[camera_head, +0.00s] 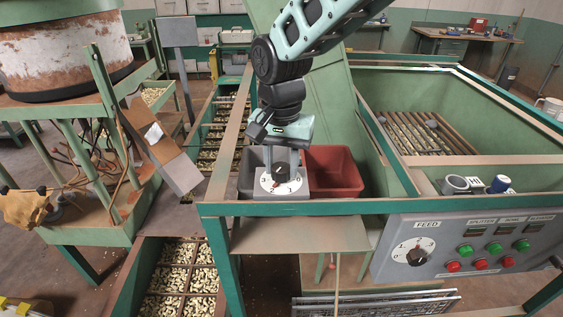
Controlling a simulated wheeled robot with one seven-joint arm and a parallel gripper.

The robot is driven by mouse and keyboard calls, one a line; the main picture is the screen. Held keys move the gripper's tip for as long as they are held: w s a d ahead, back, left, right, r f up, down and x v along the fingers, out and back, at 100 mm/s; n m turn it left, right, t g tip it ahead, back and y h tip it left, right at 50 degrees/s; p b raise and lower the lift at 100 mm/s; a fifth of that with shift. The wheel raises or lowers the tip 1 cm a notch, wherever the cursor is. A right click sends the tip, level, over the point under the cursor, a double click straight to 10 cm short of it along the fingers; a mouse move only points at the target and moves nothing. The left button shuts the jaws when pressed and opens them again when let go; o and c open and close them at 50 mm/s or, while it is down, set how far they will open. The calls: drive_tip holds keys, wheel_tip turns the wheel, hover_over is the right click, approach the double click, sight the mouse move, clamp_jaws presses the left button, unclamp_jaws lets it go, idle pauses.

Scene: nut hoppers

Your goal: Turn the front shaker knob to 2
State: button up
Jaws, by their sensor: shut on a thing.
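A small grey box with a white numbered dial (269,185) stands on the green frame rail, and a black knob (282,174) sits at the dial's middle. My gripper (283,165) comes down from above and is shut on this knob, its fingers hiding part of it. A 3 shows at the left of the dial and a 0 at the right. The other marks are too small to read surely, and I cannot tell which number the knob points to.
A red bin (333,172) and a dark grey bin (250,180) stand close behind the dial box. A grey panel with a FEED knob (416,256) and several buttons is at the right. A green hopper (480,110) stands behind that panel.

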sight(282, 165)
drive_tip(key=o, duration=1)
drive_tip(key=shift+w, duration=0.1)
drive_tip(key=shift+r, duration=0.1)
wheel_tip(282, 165, up, 17)
drive_tip(key=b, duration=0.3)
drive_tip(key=shift+r, duration=0.2)
drive_tip(key=s+d+f+n+b, duration=0.2)
drive_tip(key=s+d+f+n, duration=0.3)
drive_tip(key=s+f, duration=0.6)
drive_tip(key=s+d+f+n+b, duration=0.2)
drive_tip(key=s+d+f+n, duration=0.4)
drive_tip(key=s+f, duration=0.6)
drive_tip(key=shift+s+d+f+y, duration=0.2)
drive_tip(key=shift+s+d+y, duration=0.1)
drive_tip(key=shift+s, duration=0.5)
